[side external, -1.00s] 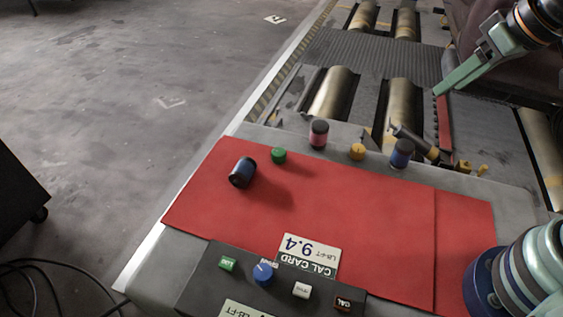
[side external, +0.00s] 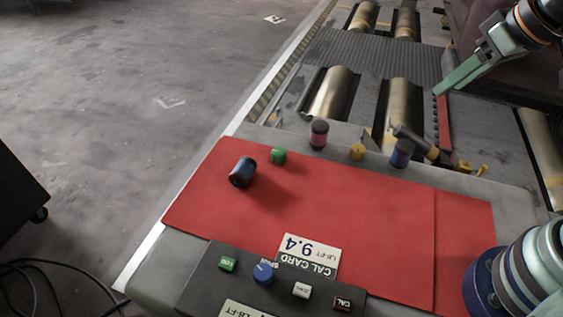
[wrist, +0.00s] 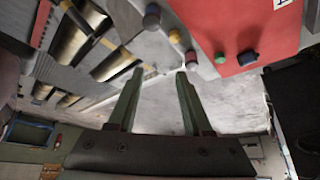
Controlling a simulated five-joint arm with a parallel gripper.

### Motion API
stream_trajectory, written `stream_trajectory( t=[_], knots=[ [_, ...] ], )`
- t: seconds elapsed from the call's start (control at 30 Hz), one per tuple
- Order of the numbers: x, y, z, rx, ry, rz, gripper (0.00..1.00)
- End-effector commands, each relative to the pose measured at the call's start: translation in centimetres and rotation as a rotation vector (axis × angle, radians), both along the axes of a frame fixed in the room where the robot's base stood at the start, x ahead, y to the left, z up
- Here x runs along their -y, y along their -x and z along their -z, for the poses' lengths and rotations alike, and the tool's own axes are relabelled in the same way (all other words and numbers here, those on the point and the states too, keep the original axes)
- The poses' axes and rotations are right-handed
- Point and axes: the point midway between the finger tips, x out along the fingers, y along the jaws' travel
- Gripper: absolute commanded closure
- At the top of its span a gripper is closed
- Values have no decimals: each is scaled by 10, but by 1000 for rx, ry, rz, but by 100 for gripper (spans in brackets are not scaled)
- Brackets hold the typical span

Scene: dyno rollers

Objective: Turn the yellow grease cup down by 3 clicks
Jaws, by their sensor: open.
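The yellow grease cup (side external: 357,152) is a small round knob on the grey ledge behind the red mat, between a red-and-black capped cylinder and a blue one. It also shows in the wrist view (wrist: 174,36), above and slightly right of my fingertips. My gripper (wrist: 158,73) is open and empty, with two green fingers. In the side view my gripper (side external: 437,93) hangs at the upper right over the rollers, well apart from the cup. Click marks on the cup are too small to read.
A red-and-black cylinder (side external: 318,134), blue cylinder (side external: 401,153) and green cup (side external: 278,156) stand near the yellow one. A dark blue cylinder (side external: 242,172) lies on the red mat (side external: 370,220). A control box (side external: 205,285) is in front. A hammer-like tool (side external: 420,142) lies by the blue cylinder.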

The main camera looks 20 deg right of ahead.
Motion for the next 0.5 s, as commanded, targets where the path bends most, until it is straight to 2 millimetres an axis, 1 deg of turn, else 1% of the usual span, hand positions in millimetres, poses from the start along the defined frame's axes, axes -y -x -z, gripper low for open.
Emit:
stream_trajectory(
  t=[0.13,0.17,0.2,0.23,0.37,0.5],
  knots=[
    [0,0,0,0,0,0,50],
    [0,0,0,0,0,0,46],
    [0,0,0,0,0,-1,31],
    [0,0,0,-2,1,-3,27],
    [-2,-7,0,-29,20,-45,27],
    [-6,-25,3,-99,67,-158,27]
  ],
)
